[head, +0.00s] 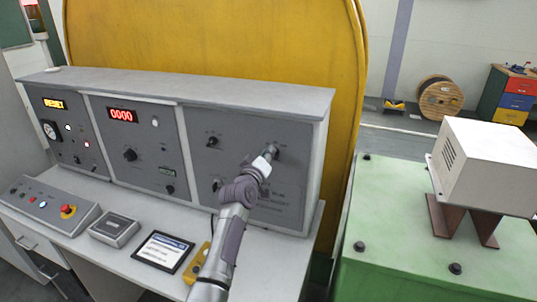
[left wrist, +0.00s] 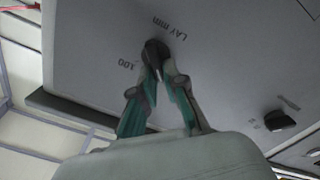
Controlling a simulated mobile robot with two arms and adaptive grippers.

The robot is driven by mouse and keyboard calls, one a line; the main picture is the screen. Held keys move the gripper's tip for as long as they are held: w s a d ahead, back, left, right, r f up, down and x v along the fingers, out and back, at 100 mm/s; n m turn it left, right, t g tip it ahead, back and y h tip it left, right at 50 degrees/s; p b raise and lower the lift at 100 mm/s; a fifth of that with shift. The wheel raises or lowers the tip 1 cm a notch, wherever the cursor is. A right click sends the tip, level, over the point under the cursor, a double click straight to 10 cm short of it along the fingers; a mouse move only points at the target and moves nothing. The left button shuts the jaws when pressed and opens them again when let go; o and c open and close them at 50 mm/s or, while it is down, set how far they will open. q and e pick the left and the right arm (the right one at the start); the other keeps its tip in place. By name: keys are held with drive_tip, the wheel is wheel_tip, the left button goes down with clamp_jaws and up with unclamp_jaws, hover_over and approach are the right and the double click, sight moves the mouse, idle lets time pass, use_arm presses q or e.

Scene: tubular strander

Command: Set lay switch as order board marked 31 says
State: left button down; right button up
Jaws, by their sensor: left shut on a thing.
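The lay switch (left wrist: 157,50) is a black knob on the grey panel, beside the print "LAY mm" and a "100" mark in the left wrist view. My left gripper (left wrist: 160,72) has its two fingers closed on this knob. In the head view, my left gripper (head: 268,157) reaches the upper right part of the right-hand panel and hides most of the knob. The knob's exact setting is hard to tell. No board marked 31 can be made out. My right gripper is not in view.
Other knobs sit on the console, one at upper left of this panel (head: 212,141), and another (left wrist: 279,120) in the left wrist view. A tablet (head: 163,251), a red stop button (head: 68,210) and a yellow pendant (head: 198,262) are on the desk. A green machine bed (head: 400,265) stands right.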

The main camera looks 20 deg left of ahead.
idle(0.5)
use_arm(q)
drive_tip(key=c, duration=1.2)
unclamp_jaws()
drive_tip(key=s, duration=1.2)
drive_tip(key=shift+a+f, duration=0.1)
drive_tip(key=shift+a, duration=0.15)
